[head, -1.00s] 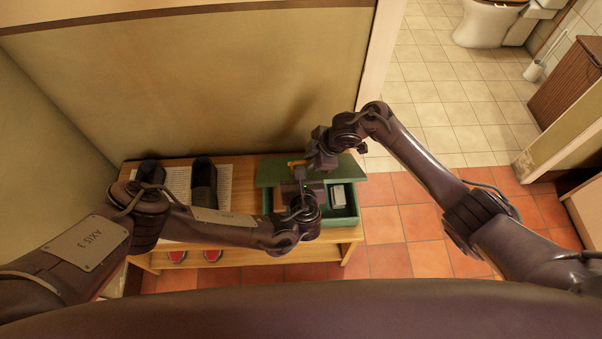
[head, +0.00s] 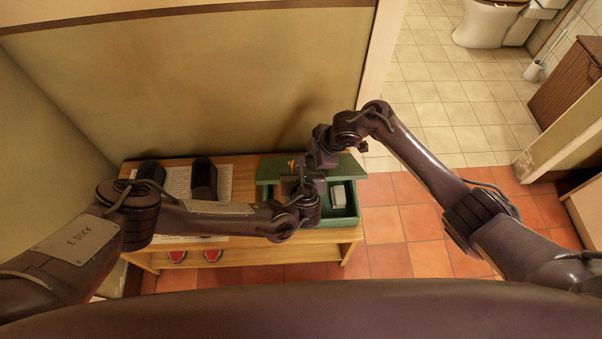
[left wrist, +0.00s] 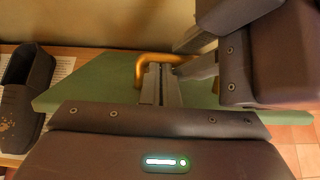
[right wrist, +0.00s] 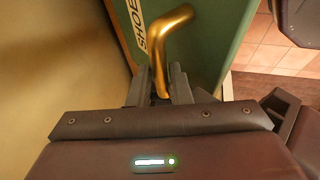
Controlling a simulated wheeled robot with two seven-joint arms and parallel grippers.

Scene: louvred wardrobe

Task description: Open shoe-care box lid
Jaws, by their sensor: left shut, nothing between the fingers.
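The green shoe-care box (head: 352,213) stands at the right end of the wooden bench. Its green lid (head: 270,170) is raised at the back, and the open interior shows a pale block (head: 338,195). The lid with its "SHOE" lettering (right wrist: 140,30) and brass handle (right wrist: 172,35) shows in the right wrist view. My right gripper (right wrist: 161,80) has its fingers on either side of the handle's end and appears shut on it. My left gripper (left wrist: 160,75) is shut and empty, its tips close to the brass handle (left wrist: 150,62); contact is unclear. My arms hide part of the box.
Dark shoes (head: 203,178) stand on pale paper at the left of the bench (head: 250,243). Red-and-grey items (head: 177,256) sit below it. The wall is close behind; tiled floor (head: 400,245) is clear to the right.

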